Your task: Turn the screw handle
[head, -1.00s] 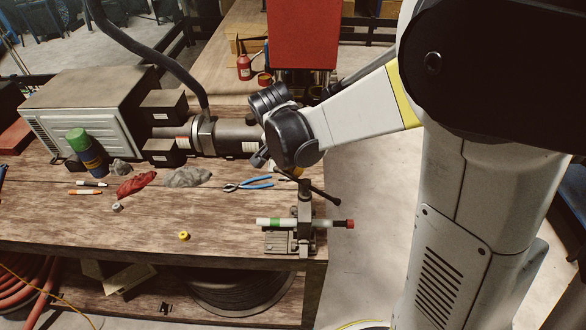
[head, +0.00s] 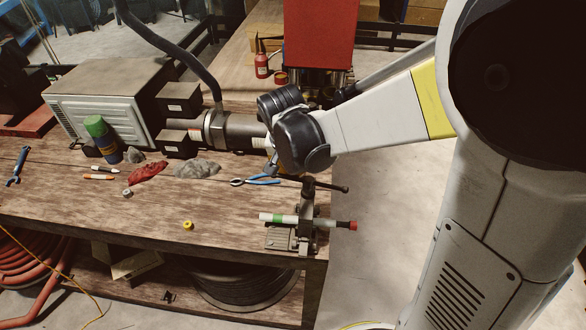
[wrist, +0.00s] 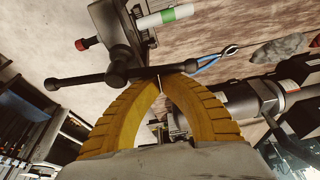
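The screw handle (head: 328,186) is a dark bar with round ends on top of a small clamp (head: 306,225) at the table's front right corner. In the wrist view the handle (wrist: 90,79) runs across the picture, just at my fingertips. My gripper (wrist: 160,82) has two yellow ribbed fingers that arch together, tips almost meeting beside the bar's right part. They look shut, and I cannot tell whether the bar is between them. A white tube with a green band (head: 285,218) and red end lies in the clamp. In the head view my wrist mostly hides the fingers.
Blue-handled pliers (head: 256,181) lie just left of the clamp. Grey rag (head: 197,169), red rag (head: 147,172) and a yellow cap (head: 188,225) lie on the table. A large cylindrical machine (head: 235,132) stands behind my wrist. The floor right of the table is clear.

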